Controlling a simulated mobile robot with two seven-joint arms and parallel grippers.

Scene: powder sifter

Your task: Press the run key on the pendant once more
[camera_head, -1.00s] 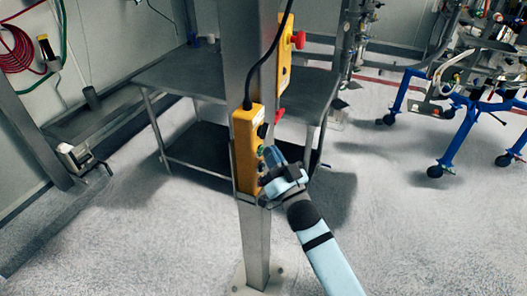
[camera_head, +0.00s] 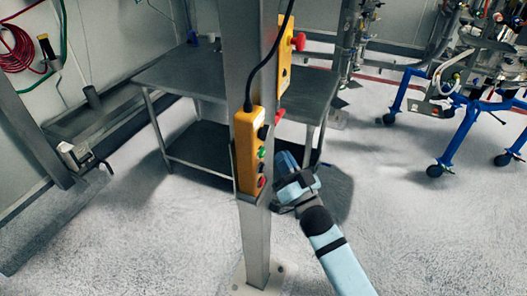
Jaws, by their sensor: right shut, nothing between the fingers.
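The yellow pendant (camera_head: 247,155) hangs upright on the front of the grey steel post, with a black cable from its top. Its right side carries a black knob (camera_head: 263,131), a green button (camera_head: 262,153) and a red button (camera_head: 262,182); small lettering is unreadable. My right gripper (camera_head: 282,160) is shut and empty. It is to the right of the pendant, near the height of the green button, with a small gap between them in the picture. My left gripper is not in view.
The steel post (camera_head: 256,235) stands in front of a grey two-level table (camera_head: 180,75). A second yellow box (camera_head: 284,68) with a red knob is higher on the post. A blue-legged wheeled frame (camera_head: 452,135) stands at right. The floor around my right arm is clear.

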